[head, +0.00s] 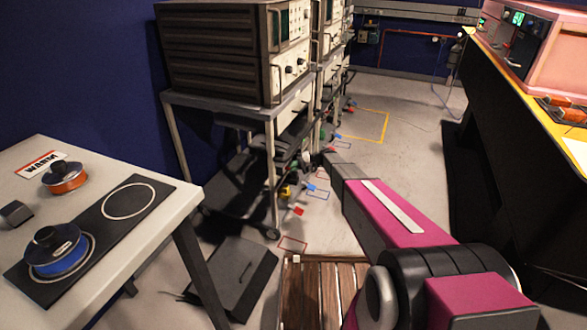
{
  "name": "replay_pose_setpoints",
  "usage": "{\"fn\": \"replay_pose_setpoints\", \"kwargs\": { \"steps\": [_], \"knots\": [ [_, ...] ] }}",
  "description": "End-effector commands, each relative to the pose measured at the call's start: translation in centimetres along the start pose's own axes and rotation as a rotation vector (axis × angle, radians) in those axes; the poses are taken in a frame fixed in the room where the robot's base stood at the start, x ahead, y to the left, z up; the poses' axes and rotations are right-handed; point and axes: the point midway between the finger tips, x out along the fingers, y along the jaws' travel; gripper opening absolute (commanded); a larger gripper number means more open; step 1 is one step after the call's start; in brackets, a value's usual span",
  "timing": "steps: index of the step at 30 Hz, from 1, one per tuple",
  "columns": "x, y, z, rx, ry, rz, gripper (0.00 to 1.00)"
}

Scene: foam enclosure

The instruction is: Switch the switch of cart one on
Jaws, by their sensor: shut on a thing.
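The nearest cart (271,127) stands left of centre and bears a large brown and cream instrument (222,50). More carts stand in a row behind it. No number shows on any cart, so I cannot tell which is cart one. I cannot make out its switch. My magenta and black arm reaches from the lower right toward the carts' right side. My gripper (312,160) is small and dark at its far end, low beside the carts. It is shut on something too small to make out.
A table (186,205) with a hotplate, a blue pot (57,255) and an orange pot (64,179) stands at left. A dark bench (494,130) stands at right. Floor outlines, including a yellow one (387,128), mark the aisle. The aisle beyond my arm is mostly free.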

Motion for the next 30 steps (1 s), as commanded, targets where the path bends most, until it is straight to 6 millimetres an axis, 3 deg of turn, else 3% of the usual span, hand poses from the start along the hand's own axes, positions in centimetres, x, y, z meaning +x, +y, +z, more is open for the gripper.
{"fn": "replay_pose_setpoints", "kwargs": {
  "steps": [12,13,14,23,30],
  "knots": [
    [0.0,0.0,0.0,0.003,-0.001,0.007,0.0],
    [0.0,0.0,0.0,0.003,-0.001,0.007,0.17],
    [0.0,0.0,0.0,0.003,-0.001,0.007,0.21],
    [-0.1,0.0,0.0,0.003,0.0,0.006,0.21],
    [-3.1,-0.1,0.0,0.003,0.001,0.006,0.21]
  ]
}}
